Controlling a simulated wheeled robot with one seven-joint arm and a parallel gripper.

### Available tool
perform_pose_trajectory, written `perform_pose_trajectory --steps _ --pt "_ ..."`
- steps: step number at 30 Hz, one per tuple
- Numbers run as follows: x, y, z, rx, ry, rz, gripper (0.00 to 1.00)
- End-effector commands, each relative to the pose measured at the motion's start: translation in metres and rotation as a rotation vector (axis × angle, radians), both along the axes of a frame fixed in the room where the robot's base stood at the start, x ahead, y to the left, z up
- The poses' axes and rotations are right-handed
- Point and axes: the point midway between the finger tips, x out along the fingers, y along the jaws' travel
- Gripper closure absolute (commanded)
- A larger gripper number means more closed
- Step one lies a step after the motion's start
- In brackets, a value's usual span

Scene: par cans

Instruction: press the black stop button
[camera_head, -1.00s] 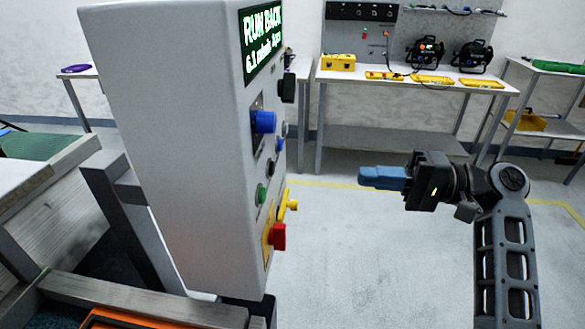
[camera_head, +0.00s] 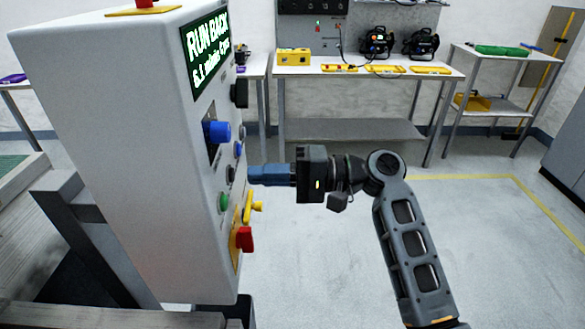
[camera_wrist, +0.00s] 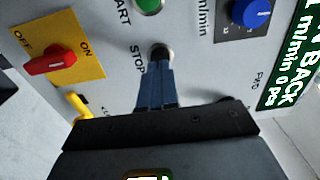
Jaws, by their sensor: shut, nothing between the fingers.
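The black stop button (camera_head: 230,174) is on the side panel of a tall grey control box (camera_head: 110,150), just above the green start button (camera_head: 223,202). In the wrist view the stop button (camera_wrist: 160,51) has a pale ring and stands by the label STOP. My gripper (camera_head: 251,174) is shut and empty, with blue fingers pointing at the panel. In the wrist view the fingertips (camera_wrist: 158,66) lie over the lower part of the button and hide some of it. I cannot tell whether they touch it.
Near the fingers are a blue knob (camera_head: 216,132), a yellow handle (camera_head: 249,208) and a red OFF/ON switch (camera_head: 245,239). The display (camera_head: 205,50) reads RUN BACK. A red button (camera_head: 145,4) sits on top of the box. Clear floor lies right, with a workbench (camera_head: 350,73) behind.

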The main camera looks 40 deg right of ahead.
Motion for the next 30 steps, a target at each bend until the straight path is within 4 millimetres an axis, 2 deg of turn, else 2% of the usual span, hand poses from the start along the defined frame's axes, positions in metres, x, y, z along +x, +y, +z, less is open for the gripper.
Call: perform_pose_trajectory --steps 6,18,24,30 --pt "0.011 0.015 0.001 0.001 0.001 0.0 1.0" --pt "0.013 0.018 0.0 0.001 0.001 0.0 1.0" --pt "0.023 0.032 0.0 0.001 0.001 0.003 1.0" --pt "0.025 0.037 0.001 -0.001 -0.001 0.005 1.0"
